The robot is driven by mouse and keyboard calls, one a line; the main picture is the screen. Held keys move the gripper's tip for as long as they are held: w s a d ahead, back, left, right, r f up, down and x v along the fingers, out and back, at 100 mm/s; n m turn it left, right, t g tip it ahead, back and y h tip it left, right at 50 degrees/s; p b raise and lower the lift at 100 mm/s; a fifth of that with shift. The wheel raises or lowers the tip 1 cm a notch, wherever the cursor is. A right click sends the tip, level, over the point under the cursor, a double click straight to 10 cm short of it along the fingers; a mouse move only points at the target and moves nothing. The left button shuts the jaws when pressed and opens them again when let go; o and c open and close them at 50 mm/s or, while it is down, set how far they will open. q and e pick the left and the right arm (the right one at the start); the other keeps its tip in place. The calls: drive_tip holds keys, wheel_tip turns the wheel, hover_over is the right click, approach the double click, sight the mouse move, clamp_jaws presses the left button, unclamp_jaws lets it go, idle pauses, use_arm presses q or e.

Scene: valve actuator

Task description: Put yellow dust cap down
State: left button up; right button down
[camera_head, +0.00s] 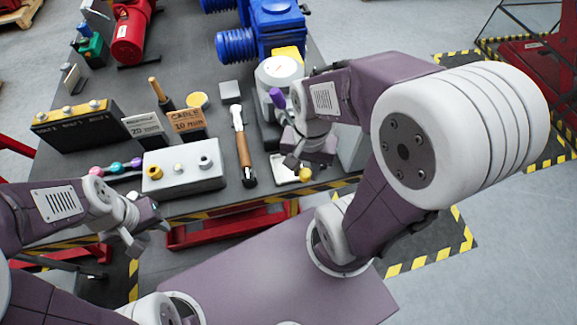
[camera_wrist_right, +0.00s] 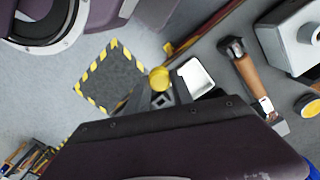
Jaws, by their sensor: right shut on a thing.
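The yellow dust cap (camera_head: 305,174) is small and round. My right gripper (camera_head: 298,167) is shut on it near the table's front edge. In the right wrist view the cap (camera_wrist_right: 159,78) sits at the fingertips, beside a small white tray (camera_wrist_right: 196,77). The tray (camera_head: 281,174) also shows in the head view, partly hidden by the gripper. The height of the cap above the table is hard to tell. My left gripper (camera_head: 150,237) is at the lower left, in front of the table, with its fingers apart and empty.
A hammer (camera_head: 243,155) lies left of the tray.

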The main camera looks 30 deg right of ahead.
drive_tip(key=w+f+p, duration=0.1)
drive_tip(key=w+f, duration=0.1)
drive_tip(key=w, duration=0.1)
drive_tip(key=w+f+p, duration=0.2)
drive_tip(key=w, duration=0.1)
drive_tip(key=w+f+p, duration=0.2)
drive_tip(key=w, duration=0.2)
drive_tip(key=shift+w+d+f, duration=0.1)
drive_tip(key=shift+d+f, duration=0.05)
drive_tip(key=shift+d, duration=0.05)
drive_tip(key=shift+w+d+f, duration=0.1)
drive_tip(key=shift+w, duration=0.05)
wheel_tip(320, 180, down, 3)
drive_tip(key=shift+f, duration=0.4)
drive_tip(key=shift+f, duration=0.1)
